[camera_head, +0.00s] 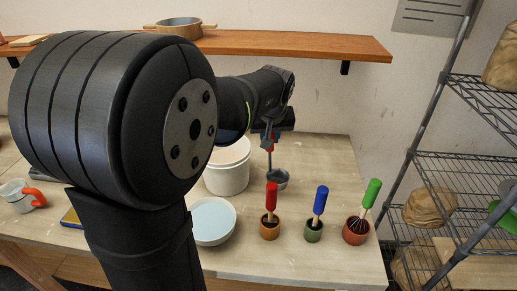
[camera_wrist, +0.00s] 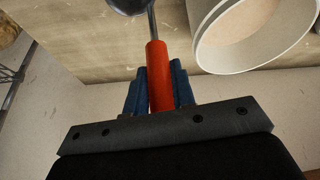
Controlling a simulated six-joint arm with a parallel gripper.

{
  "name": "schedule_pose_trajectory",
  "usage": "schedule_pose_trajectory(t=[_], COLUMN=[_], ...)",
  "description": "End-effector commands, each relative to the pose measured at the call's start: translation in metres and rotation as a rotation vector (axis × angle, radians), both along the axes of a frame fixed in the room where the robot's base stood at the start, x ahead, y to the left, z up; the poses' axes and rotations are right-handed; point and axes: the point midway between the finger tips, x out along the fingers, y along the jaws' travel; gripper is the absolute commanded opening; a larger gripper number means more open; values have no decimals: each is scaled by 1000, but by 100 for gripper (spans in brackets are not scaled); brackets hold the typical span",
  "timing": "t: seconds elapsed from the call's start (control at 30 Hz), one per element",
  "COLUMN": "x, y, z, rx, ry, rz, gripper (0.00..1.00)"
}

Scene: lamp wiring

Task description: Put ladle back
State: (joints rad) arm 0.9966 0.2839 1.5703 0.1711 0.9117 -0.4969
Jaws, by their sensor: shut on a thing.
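My gripper (camera_wrist: 158,70) is shut on the red handle of the ladle (camera_wrist: 158,60); its blue fingers press on both sides. In the head view my gripper (camera_head: 269,137) is above the table, and the ladle (camera_head: 279,181) hangs down with its grey bowl lowest. The bowl is to the right of the tall white pot (camera_head: 226,179); the pot also shows in the wrist view (camera_wrist: 210,55), apart from the ladle. I cannot tell whether the ladle's bowl touches the table.
In front stand three small holders: brown with a red-handled tool (camera_head: 270,230), green with a blue-handled tool (camera_head: 314,234), red with a green-handled whisk (camera_head: 355,236). A pale bowl (camera_head: 213,240) is left of them. A wooden shelf (camera_head: 300,43) is behind; a wire rack (camera_head: 450,160) stands right.

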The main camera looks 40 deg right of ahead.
Motion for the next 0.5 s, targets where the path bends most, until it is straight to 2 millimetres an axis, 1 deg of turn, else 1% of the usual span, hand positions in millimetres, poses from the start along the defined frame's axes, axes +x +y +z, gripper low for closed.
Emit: schedule_pose_trajectory(t=[0.03,0.1,0.2,0.27,0.37,0.5], x=[10,18,25,26,26,26], y=[2,3,4,4,4,4], z=[-6,-11,-15,-17,-26,-48], rx=[0,0,-2,-2,1,1], ry=[0,2,0,0,1,2], rz=[4,3,1,1,0,0], gripper=[0,0,0,0,0,0])
